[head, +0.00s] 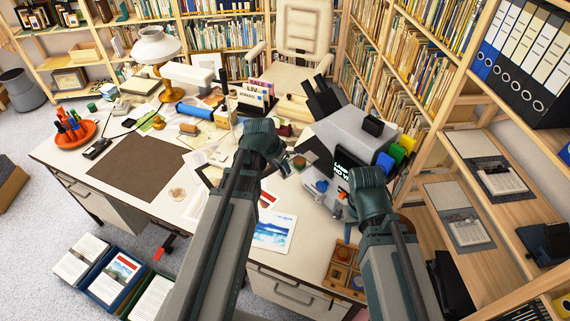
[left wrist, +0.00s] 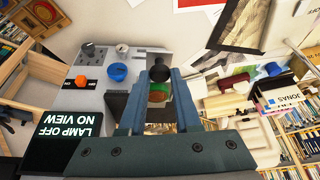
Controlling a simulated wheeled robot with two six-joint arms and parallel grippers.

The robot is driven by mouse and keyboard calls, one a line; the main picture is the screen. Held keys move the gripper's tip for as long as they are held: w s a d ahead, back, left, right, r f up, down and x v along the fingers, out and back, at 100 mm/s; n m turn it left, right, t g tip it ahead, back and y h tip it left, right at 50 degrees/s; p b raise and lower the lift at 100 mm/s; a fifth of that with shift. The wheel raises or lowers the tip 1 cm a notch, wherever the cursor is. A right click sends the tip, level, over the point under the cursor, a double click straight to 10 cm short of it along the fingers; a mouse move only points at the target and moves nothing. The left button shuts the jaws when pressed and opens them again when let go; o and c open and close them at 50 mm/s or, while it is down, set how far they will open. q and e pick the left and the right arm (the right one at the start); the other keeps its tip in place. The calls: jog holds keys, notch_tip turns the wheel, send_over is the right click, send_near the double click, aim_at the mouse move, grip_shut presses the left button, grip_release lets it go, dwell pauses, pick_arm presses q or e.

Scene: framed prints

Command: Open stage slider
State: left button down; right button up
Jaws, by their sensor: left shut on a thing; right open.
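The slide viewer is a grey device (left wrist: 98,70) with a black screen (left wrist: 68,126) reading "LAMP OFF NO VIEW". It carries an orange switch (left wrist: 81,82) and a blue knob (left wrist: 117,72); in the head view the screen (head: 341,170) and blue knob (head: 321,186) show too. In the head view my left gripper (head: 284,166) is left of the device. My right gripper (head: 347,205) is open, close to its front right.
A large grey box (head: 345,130) stands behind the device, with coloured blocks (head: 397,154) at its right. Printed sheets (head: 273,230) and a wooden tray (head: 344,268) lie at the desk's front. A brown mat (head: 135,168) covers the left. Shelves (head: 480,170) close in the right.

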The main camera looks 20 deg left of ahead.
pick_arm(q)
jog(key=c, duration=0.6)
grip_release()
jog(key=shift+r, duration=0.1)
jog(key=p+v, duration=1.2)
jog(key=v, duration=0.1)
jog(key=shift+s+r+p, duration=0.1)
jog(key=shift+r+p, duration=0.2)
jog(key=shift+p, duration=0.05)
jog(key=shift+d+f, duration=0.1)
jog(key=s+d+f+g+y+b, duration=0.1)
jog(key=s+d+f+b, duration=0.2)
jog(key=s+d+f, duration=0.1)
jog(key=s+d+f+g+y+b, duration=0.1)
jog(key=s+d+f+g+b, duration=0.1)
jog(key=d, duration=0.4)
jog(key=s+d+f+g+y+b, duration=0.1)
jog(key=s+d+f+b, duration=0.4)
jog(key=s, duration=0.1)
jog(key=shift+s+d+f+n+g, duration=0.15)
jog(key=shift+d+f+n+g, duration=0.15)
jog(key=shift+d+f, duration=0.1)
